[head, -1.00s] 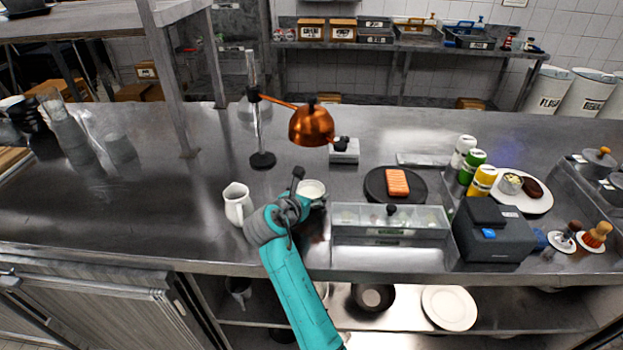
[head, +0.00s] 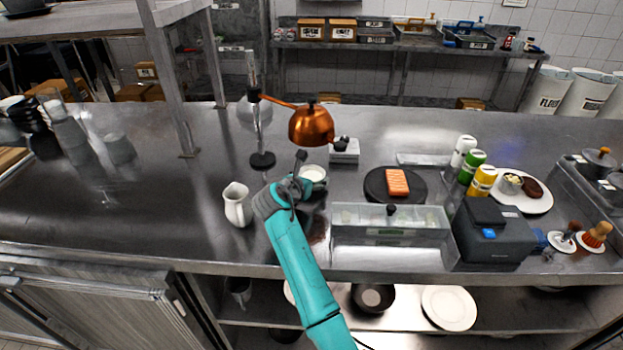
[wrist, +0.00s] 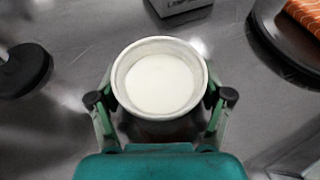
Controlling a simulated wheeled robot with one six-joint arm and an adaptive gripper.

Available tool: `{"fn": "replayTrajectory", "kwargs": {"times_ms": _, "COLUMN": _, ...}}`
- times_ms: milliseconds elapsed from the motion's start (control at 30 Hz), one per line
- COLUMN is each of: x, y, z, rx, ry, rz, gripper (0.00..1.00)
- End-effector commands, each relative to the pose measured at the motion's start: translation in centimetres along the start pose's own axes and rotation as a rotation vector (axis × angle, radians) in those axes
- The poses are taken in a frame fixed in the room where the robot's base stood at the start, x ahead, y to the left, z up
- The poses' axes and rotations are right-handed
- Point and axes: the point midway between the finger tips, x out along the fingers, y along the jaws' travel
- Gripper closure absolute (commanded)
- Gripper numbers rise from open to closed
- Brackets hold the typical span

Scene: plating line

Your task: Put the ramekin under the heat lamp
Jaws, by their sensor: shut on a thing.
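The white ramekin (wrist: 158,80), with pale contents, is held between the two fingers of my gripper (wrist: 160,100) in the wrist view. In the head view the ramekin (head: 314,174) is at the end of my teal arm, partly hidden by my wrist. It looks upright; I cannot tell how far it is above the counter. The copper heat lamp (head: 311,126) hangs from a stand (head: 262,159) behind the ramekin, and the ramekin is just in front of the shade in the picture.
A white jug (head: 237,205) stands left of my gripper. A small labelled box (head: 345,151) is behind and right, and a dark round board (head: 376,190) with salmon is to the right. A clear-lidded container (head: 390,232) is front right. The counter at left is mostly clear.

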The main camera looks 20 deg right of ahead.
Motion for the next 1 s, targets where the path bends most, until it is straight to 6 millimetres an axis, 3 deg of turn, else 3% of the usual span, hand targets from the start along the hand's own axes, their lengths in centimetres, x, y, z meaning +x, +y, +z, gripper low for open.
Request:
{"fn": "replayTrajectory", "kwargs": {"times_ms": 167, "x": 0.1, "y": 0.0, "z": -0.2, "rx": 0.000, "ry": 0.000, "rz": 0.000, "gripper": 0.71}}
{"fn": "replayTrajectory", "kwargs": {"times_ms": 200, "x": 0.1, "y": 0.0, "z": -0.3, "rx": 0.000, "ry": 0.000, "rz": -0.001, "gripper": 0.20}}
{"fn": "replayTrajectory", "kwargs": {"times_ms": 300, "x": 0.1, "y": 0.0, "z": -0.3, "rx": 0.000, "ry": 0.000, "rz": 0.000, "gripper": 0.00}}
{"fn": "replayTrajectory", "kwargs": {"times_ms": 700, "x": -0.1, "y": 0.0, "z": 0.1, "rx": 0.001, "ry": 0.000, "rz": 0.000, "gripper": 0.00}}
{"fn": "replayTrajectory", "kwargs": {"times_ms": 867, "x": -2.0, "y": 0.1, "z": 0.0, "rx": 0.000, "ry": -0.001, "rz": 0.002, "gripper": 0.00}}
{"fn": "replayTrajectory", "kwargs": {"times_ms": 1000, "x": -4.8, "y": 0.1, "z": -0.1, "rx": 0.000, "ry": 0.000, "rz": 0.002, "gripper": 0.00}}
